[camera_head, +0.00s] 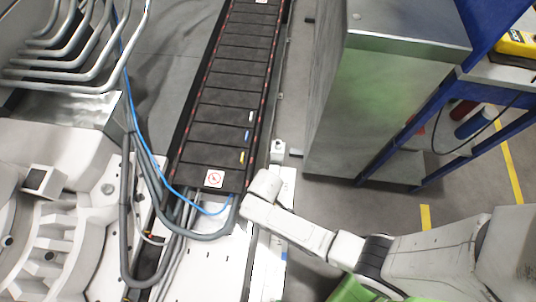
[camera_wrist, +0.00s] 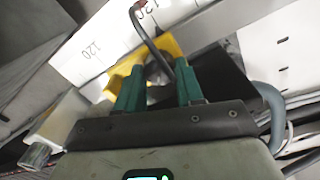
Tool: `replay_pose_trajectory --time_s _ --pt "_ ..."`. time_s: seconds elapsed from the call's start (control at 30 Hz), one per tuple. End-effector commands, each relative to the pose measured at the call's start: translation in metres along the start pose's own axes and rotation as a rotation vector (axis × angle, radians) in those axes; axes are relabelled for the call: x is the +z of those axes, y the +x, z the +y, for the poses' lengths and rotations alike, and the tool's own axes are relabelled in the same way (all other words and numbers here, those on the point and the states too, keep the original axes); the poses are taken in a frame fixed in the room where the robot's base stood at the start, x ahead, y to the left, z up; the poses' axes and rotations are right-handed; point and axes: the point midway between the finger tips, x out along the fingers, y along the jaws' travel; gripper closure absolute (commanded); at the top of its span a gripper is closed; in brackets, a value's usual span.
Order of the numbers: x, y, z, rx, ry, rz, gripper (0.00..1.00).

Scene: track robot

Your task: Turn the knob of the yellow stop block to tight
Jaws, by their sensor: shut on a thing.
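The yellow stop block (camera_wrist: 121,71) is in the upper middle of the wrist view, partly covered by my fingers. Its dark knob (camera_wrist: 158,73) shows only in part, between the two green fingers. My gripper (camera_wrist: 158,68) is shut on the knob, with one finger on each side. The knob's marking and how tight it is cannot be read. In the head view my arm reaches in from the lower right to the track's edge. The yellow stop block and my fingers are hidden there.
A white scale strip (camera_wrist: 92,47) marked 120 runs beside the block. A thin dark bent bar (camera_wrist: 149,38) passes close to my fingers. A blue cable (camera_head: 160,165) and grey hoses lie left of the track (camera_head: 217,122). A metal cabinet (camera_head: 385,100) stands at right.

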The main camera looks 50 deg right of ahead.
Motion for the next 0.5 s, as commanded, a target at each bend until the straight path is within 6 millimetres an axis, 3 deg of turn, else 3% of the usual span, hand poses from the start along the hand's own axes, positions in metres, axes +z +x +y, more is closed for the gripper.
replay_pose_trajectory --time_s 0.5 --pt "-0.0005 -0.0009 0.0018 0.0 0.49 -0.024 0.94"
